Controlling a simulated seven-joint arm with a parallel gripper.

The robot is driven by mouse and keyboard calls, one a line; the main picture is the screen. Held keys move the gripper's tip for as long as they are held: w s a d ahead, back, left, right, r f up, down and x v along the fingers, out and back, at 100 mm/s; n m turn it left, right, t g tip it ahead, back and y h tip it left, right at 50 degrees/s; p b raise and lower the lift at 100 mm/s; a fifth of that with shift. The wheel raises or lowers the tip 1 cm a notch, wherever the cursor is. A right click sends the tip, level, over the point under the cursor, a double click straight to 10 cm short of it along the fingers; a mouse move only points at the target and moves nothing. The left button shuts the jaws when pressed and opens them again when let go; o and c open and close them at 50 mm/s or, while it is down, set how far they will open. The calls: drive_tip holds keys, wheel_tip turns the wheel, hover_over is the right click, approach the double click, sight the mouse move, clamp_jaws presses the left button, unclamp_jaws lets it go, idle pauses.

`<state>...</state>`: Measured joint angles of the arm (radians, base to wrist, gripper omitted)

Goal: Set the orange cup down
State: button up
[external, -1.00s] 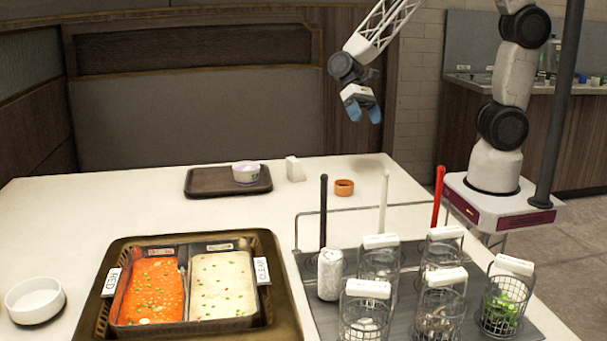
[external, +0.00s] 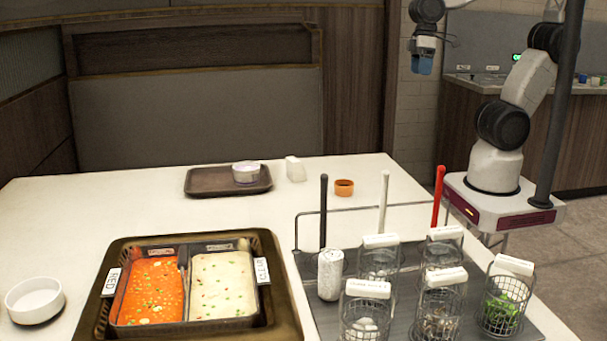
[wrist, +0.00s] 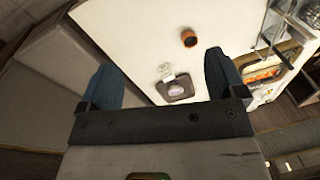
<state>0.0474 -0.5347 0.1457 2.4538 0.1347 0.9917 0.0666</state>
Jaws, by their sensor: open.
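The orange cup (external: 344,187) stands on the white table near its far right part, right of a small white block. It also shows in the wrist view (wrist: 189,38), beyond the fingers and apart from them. My gripper (external: 422,64) is raised high at the back right, well above and away from the cup. In the wrist view its two blue fingers (wrist: 160,80) are spread wide with nothing between them.
A dark tray (external: 203,188) with a white bowl (external: 246,172) sits left of the white block (external: 295,169). A two-part pot (external: 186,323) and a rack of wire baskets (external: 440,303) with upright handles fill the front. The table around the cup is mostly clear.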

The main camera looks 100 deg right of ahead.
drive_tip(key=shift+n+t+h, duration=0.7)
drive_tip(key=shift+n+t, duration=0.1)
drive_tip(key=shift+n, duration=0.1)
drive_tip(key=shift+s+d+r, duration=0.15)
drive_tip(key=shift+s+r, duration=0.2)
drive_tip(key=shift+s, duration=0.3)
drive_tip(key=shift+s+d+r, duration=0.1)
drive_tip(key=shift+s+r, duration=0.25)
drive_tip(key=shift+s, duration=0.3)
drive_tip(key=shift+s+d+r, duration=0.15)
drive_tip(key=shift+s+r, duration=0.2)
drive_tip(key=shift+s, duration=0.3)
